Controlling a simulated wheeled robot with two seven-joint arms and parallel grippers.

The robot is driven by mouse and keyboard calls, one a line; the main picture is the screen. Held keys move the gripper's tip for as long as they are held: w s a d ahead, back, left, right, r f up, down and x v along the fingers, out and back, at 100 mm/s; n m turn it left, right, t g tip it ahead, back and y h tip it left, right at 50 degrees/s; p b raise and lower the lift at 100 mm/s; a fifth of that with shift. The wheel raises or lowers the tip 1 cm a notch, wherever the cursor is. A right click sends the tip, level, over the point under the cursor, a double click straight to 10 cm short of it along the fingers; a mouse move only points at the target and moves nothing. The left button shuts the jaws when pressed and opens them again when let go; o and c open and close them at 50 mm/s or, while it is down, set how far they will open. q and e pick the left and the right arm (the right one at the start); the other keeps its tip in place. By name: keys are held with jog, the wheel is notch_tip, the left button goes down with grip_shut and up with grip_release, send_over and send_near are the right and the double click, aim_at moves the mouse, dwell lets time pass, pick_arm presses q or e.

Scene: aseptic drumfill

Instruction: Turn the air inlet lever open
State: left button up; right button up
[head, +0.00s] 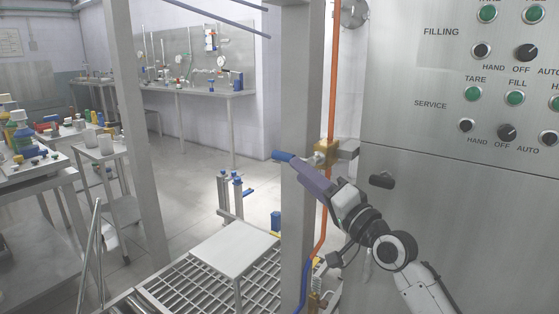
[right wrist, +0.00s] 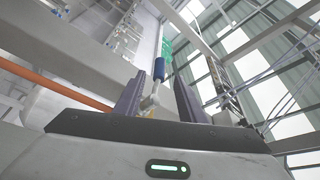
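The air inlet lever has a blue handle (head: 284,156) that points left from a brass valve (head: 327,148) on the orange pipe. My right gripper (head: 312,180) is at the lever, its purple-grey fingers just below and in front of the handle. In the right wrist view the blue grip (right wrist: 160,70) and its metal stem show between the two fingers (right wrist: 157,98), which stand apart with gaps beside the lever. Whether either finger touches it is not clear. Part of the valve is hidden behind the fingers. My left gripper is not in view.
A steel control cabinet (head: 450,225) with knobs, green buttons and a black handle (head: 382,181) stands close at the right. A grey post (head: 301,80) rises just left of the orange pipe (head: 332,75). A pale plate (head: 235,248) lies over a roller grid below.

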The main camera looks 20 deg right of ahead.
aim_at(279, 156)
jog(key=x, duration=0.9)
jog(key=shift+w+a+b, duration=0.15)
jog(key=shift+w+b, duration=0.15)
jog(key=shift+b, duration=0.05)
grip_shut()
